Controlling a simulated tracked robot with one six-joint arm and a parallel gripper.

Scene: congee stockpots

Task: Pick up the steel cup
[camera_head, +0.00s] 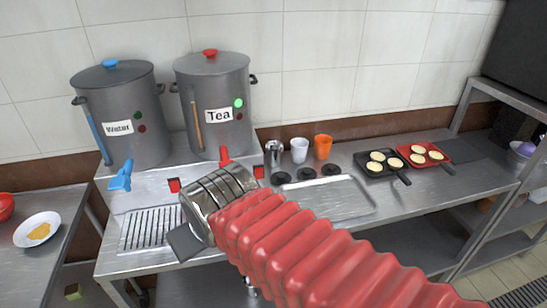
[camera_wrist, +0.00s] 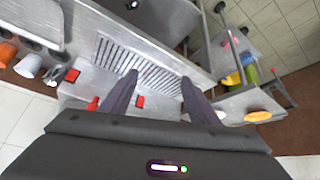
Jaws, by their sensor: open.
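The steel cup (camera_head: 274,154) stands upright on the steel counter in the head view, left of a white cup (camera_head: 299,150) and an orange cup (camera_head: 322,146). In the wrist view the steel cup (camera_wrist: 53,76) is at the left, beside the white cup (camera_wrist: 28,65) and the orange cup (camera_wrist: 7,54). My gripper (camera_head: 187,242) is over the slotted drip tray (camera_head: 135,237), to the left of and nearer than the steel cup. In the wrist view its two fingers (camera_wrist: 164,90) are spread, with nothing between them.
Water (camera_head: 120,115) and tea (camera_head: 217,105) stockpots stand at the back left, with blue and red taps projecting forward. Black (camera_head: 380,171) and red (camera_head: 433,165) pans sit at the right. A shallow tray (camera_head: 340,200) lies in front of the cups. A plate (camera_head: 37,230) is at far left.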

